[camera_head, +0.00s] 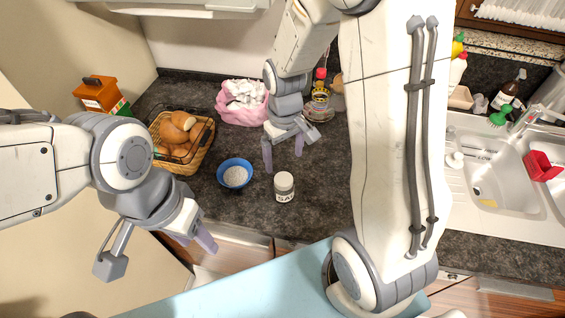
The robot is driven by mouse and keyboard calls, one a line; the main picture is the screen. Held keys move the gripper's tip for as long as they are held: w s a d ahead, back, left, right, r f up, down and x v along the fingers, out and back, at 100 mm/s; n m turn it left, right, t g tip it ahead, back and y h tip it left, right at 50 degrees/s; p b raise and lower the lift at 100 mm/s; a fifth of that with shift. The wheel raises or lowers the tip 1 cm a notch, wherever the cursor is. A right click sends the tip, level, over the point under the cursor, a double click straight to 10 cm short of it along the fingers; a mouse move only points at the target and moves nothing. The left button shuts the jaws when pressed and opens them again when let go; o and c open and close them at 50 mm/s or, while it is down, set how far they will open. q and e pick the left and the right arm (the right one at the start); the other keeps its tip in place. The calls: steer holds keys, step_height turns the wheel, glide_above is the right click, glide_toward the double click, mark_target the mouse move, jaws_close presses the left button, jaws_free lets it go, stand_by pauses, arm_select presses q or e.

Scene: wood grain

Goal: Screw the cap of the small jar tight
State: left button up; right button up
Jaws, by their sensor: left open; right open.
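The small jar (284,194) stands upright on the dark countertop, with a pale cap (284,179) on top. Its white label shows dark letters starting "SA". How tightly the cap sits cannot be seen. My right gripper (283,152) is open and empty, pointing down above and behind the jar in the picture, apart from it. My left gripper (198,241) is open near the counter's front edge, left of and nearer than the jar. Its fingers are partly hidden by its own wrist.
A blue bowl (235,163) of white grains stands left of the jar. A bread basket (205,152), an orange box (98,92) and a pink bag (232,115) are further left and back. Bottles (321,92) stand behind my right gripper. A sink (493,180) is at right.

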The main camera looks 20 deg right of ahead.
mark_target(284, 180)
step_height(284, 180, down, 8)
steer(key=shift+s+a+f+p, duration=0.1)
steer(key=shift+f+p, duration=0.15)
steer(key=shift+p, duration=0.25)
jaws_close()
steer(key=shift+f, duration=0.15)
stand_by(1.2)
steer(key=shift+s, duration=0.1)
steer(key=m, duration=0.3)
steer(key=shift+m, duration=0.3)
steer(key=shift+f, duration=0.1)
